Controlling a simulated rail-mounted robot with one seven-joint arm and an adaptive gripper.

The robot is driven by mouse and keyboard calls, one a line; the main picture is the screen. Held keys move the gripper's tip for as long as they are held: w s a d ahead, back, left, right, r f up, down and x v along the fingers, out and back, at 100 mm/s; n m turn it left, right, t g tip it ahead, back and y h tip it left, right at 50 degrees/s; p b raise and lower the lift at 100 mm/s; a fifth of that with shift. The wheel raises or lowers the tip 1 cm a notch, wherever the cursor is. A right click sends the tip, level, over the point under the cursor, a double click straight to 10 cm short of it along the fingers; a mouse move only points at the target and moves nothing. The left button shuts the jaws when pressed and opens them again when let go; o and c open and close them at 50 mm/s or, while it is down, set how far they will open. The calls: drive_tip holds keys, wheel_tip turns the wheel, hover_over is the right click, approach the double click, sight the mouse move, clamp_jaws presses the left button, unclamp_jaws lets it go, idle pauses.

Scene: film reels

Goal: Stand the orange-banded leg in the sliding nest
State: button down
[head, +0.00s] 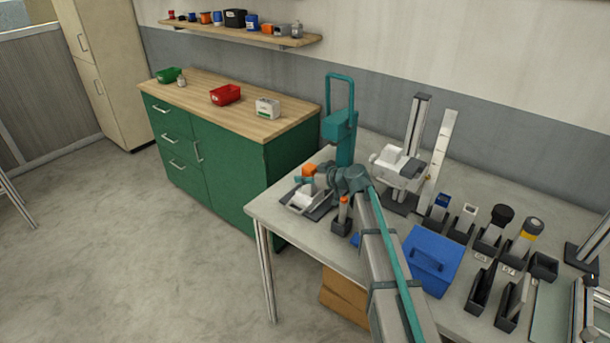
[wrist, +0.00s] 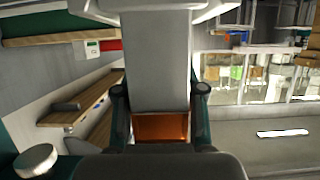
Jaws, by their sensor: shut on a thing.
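My gripper (wrist: 160,105) is shut on a pale grey bar with an orange band, the orange-banded leg (wrist: 160,127). In the wrist view the bar runs up from between the fingers, and the orange shows at the palm end. In the head view an orange patch (head: 309,170) shows at my gripper, above the left part of the bench. Just below it is a white piece on a dark base (head: 290,197); I cannot tell whether this is the sliding nest, or whether the leg touches it. My gripper and arm hide part of this area.
A dark block (head: 341,226) with an orange-topped item stands close right of my gripper. A blue lidded box (head: 432,258) and several dark holders with banded pieces (head: 465,222) fill the right of the bench. A white device on a post (head: 400,168) stands behind.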

drive_tip(key=shift+f+b, duration=0.2)
drive_tip(key=shift+b, duration=0.1)
drive_tip(key=c, duration=0.7)
unclamp_jaws()
drive_tip(key=shift+r, duration=0.1)
drive_tip(key=shift+r+p, duration=0.2)
drive_tip(key=shift+p, duration=0.2)
drive_tip(key=b+v, duration=0.4)
drive_tip(key=v, duration=0.8)
